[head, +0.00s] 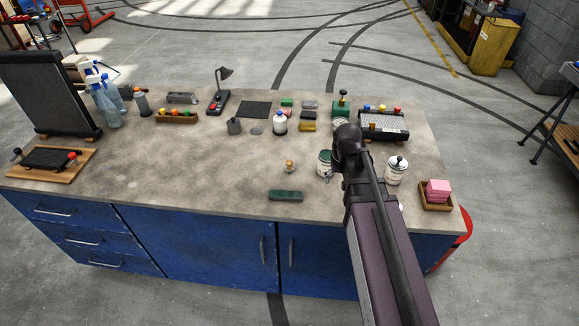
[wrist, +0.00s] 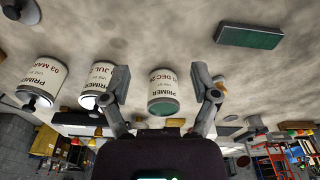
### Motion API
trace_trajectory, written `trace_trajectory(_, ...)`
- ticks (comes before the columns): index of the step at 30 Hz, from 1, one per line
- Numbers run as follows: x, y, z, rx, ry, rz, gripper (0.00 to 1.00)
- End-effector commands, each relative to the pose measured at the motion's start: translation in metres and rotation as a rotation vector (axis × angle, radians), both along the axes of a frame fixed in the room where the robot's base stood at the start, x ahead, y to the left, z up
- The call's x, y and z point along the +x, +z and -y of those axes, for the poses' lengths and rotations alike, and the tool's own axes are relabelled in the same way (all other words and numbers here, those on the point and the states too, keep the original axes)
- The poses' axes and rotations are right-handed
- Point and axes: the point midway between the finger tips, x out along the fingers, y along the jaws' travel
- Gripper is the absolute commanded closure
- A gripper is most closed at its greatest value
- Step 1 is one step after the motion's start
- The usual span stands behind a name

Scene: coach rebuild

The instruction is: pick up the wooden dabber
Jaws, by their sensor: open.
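The wooden dabber (head: 289,166) appears to be the small tan-topped piece standing on the bench left of the green-topped primer can in the head view. In the wrist view, a small orange-tan part of what seems to be it (wrist: 221,88) shows beside the right finger, which hides most of it. My gripper (wrist: 162,75) is open and empty. In the wrist view, a primer can (wrist: 163,90) marked DEC shows between its fingers, with no contact visible. The head view hides the fingers behind my arm.
Two more primer cans (wrist: 48,80) (wrist: 97,82) stand left in the wrist view. A green block (head: 286,195) lies near the bench's front edge. A white bottle (head: 280,122) stands farther back. The bench's left-centre is clear.

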Motion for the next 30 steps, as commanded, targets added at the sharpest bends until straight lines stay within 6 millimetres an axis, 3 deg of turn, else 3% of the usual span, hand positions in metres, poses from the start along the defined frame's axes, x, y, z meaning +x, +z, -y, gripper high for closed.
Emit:
trace_trajectory(1, 0.027, 0.007, -0.020, 0.003, 0.031, 0.019, 0.22)
trace_trajectory(6, 0.083, 0.018, -0.082, 0.018, 0.125, 0.089, 0.22)
trace_trajectory(12, 0.119, 0.026, -0.135, 0.033, 0.196, 0.144, 0.22)
trace_trajectory(17, 0.126, 0.028, -0.150, 0.037, 0.216, 0.160, 0.22)
trace_trajectory(30, 0.126, 0.025, -0.150, 0.037, 0.215, 0.160, 0.22)
